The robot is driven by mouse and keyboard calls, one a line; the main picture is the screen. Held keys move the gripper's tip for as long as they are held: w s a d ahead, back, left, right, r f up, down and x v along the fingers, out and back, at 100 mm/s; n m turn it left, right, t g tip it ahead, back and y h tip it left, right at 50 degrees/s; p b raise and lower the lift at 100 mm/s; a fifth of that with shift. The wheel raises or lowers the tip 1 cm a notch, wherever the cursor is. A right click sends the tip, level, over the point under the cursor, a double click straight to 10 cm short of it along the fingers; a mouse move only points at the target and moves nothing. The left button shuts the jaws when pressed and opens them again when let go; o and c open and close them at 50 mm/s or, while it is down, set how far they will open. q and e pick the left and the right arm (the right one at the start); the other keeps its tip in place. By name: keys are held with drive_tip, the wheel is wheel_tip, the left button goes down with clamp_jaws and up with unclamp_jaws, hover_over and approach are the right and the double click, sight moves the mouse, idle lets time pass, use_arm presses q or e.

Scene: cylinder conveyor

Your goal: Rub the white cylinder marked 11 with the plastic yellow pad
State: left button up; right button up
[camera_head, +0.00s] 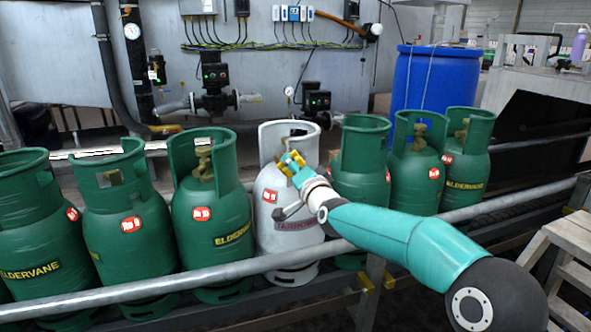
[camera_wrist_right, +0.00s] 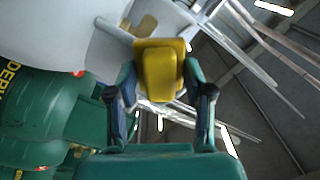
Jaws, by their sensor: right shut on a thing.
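The white cylinder (camera_head: 281,238) stands upright in the row, with a red number label (camera_head: 270,196) on its upper front. In the right wrist view, a large pale surface at upper left appears to be the same cylinder (camera_wrist_right: 55,35). My right gripper (camera_head: 294,168) is at its top front, by the collar. It is shut on the yellow pad (camera_wrist_right: 160,72), which sits between both fingers in the wrist view. I cannot tell whether the pad touches the cylinder. The gripper and pad hide part of the collar and valve. My left gripper is not in view.
Several green cylinders stand close on both sides, such as the left neighbour (camera_head: 212,235) and right neighbour (camera_head: 362,180). A metal rail (camera_head: 215,274) runs in front of the row. A blue barrel (camera_head: 422,80) is behind, and wooden steps (camera_head: 570,235) are at right.

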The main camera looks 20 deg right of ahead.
sight(311, 158)
drive_tip(key=shift+w+p, duration=0.3)
drive_tip(key=shift+w, duration=0.35)
drive_tip(key=shift+d+f+b, duration=0.15)
drive_tip(key=shift+d+b, duration=0.35)
drive_tip(key=shift+b, duration=0.2)
drive_tip(key=shift+d+b, duration=0.65)
drive_tip(key=shift+b, duration=0.15)
drive_tip(key=d+b, duration=0.2)
drive_tip(key=shift+w+d, duration=0.15)
drive_tip(key=shift+d, duration=0.15)
drive_tip(key=shift+w+d+r+p, duration=0.1)
drive_tip(key=shift+d+r+p, duration=0.25)
drive_tip(key=shift+p, duration=0.45)
drive_tip(key=shift+c, duration=0.4)
drive_tip(key=shift+d+f+p, duration=0.15)
drive_tip(key=shift+d+p, duration=0.15)
drive_tip(key=shift+p, duration=0.05)
